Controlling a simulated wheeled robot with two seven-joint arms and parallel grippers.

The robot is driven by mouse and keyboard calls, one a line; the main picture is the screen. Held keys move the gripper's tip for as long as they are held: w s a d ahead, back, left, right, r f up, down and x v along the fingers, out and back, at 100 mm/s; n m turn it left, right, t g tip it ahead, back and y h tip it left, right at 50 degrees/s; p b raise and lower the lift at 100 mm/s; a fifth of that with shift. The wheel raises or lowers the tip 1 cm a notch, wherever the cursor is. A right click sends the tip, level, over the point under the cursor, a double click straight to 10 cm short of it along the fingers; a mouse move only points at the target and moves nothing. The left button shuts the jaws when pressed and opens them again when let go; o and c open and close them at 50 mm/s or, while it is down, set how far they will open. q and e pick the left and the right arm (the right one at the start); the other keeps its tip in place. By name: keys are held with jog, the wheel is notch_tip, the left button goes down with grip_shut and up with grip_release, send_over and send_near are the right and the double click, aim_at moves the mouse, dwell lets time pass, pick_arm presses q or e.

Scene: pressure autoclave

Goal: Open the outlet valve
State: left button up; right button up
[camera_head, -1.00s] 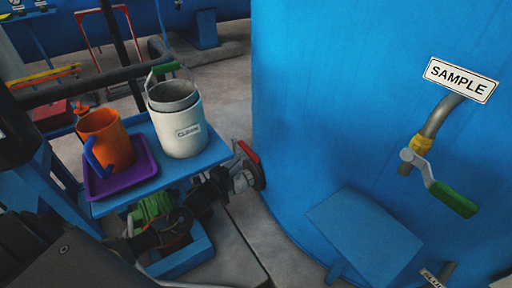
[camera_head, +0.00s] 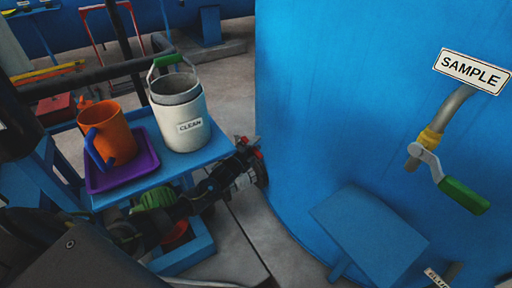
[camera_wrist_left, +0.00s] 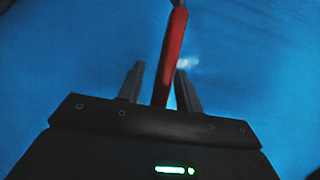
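The red handle (camera_wrist_left: 170,62), which appears to be the outlet valve's, stands in front of the blue tank wall in the left wrist view. It lies between the two fingers of my left gripper (camera_wrist_left: 160,90), which are apart with a gap beside the handle. In the head view my left gripper (camera_head: 246,150) is at the tank's lower left side, over a small red bit of the handle (camera_head: 258,154). The rest of the valve is hidden behind the gripper. My right gripper is not in view.
A blue shelf (camera_head: 216,150) left of my left gripper holds a white CLEAN bucket (camera_head: 186,138) and an orange jug (camera_head: 112,138) on a purple tray (camera_head: 140,174). A sample valve with a green lever (camera_head: 464,195) and a blue step (camera_head: 368,232) are at the tank's right.

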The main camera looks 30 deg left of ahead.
pick_arm(q)
grip_shut()
jog(key=shift+s, duration=0.1)
dwell(0.3)
